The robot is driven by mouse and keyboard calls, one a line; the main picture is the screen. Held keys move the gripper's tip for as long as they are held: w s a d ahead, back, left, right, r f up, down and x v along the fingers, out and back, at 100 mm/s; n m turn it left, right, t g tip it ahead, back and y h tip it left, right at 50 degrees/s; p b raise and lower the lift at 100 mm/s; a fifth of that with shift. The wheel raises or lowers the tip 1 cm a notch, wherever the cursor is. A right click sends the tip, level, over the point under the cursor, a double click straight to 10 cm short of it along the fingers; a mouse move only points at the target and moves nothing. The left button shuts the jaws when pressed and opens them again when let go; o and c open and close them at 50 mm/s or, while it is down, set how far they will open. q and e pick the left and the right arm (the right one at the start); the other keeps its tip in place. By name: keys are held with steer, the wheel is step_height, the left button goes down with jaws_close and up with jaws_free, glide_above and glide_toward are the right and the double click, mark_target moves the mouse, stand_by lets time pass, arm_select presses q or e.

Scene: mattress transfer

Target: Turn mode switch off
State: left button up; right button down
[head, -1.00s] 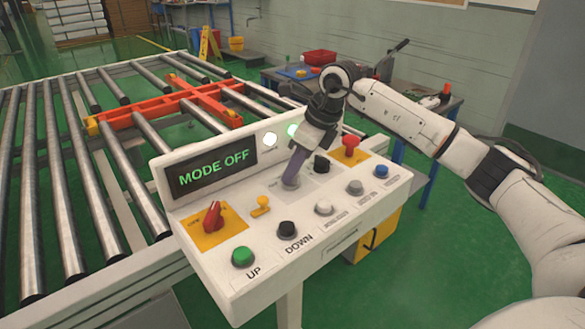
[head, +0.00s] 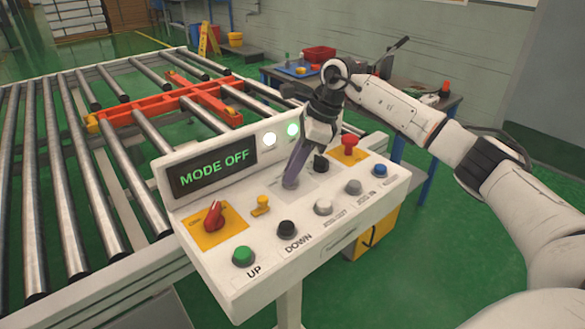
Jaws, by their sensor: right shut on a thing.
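The control panel (head: 255,280) stands in the middle, and its display (head: 213,172) reads "MODE OFF" in green. My right gripper (head: 291,180) points down at the panel's upper middle, its fingers shut on the mode switch, which the fingers mostly hide. A red rotary switch (head: 213,217) sits on a yellow plate at the panel's left. A small yellow toggle (head: 261,205) is to the right of it. My left gripper is not in view.
Along the panel's front are a green UP button (head: 243,256), a black DOWN button (head: 286,229) and several others. A red emergency button (head: 350,144) is right of my gripper. A roller conveyor (head: 150,225) with an orange frame (head: 150,108) lies behind.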

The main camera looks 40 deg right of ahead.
steer(key=shift+r, duration=0.1)
steer(key=c, duration=1.8)
jaws_free()
steer(key=shift+o, duration=0.2)
steer(key=v, duration=1)
steer(key=shift+b, duration=0.4)
steer(key=shift+s, duration=0.1)
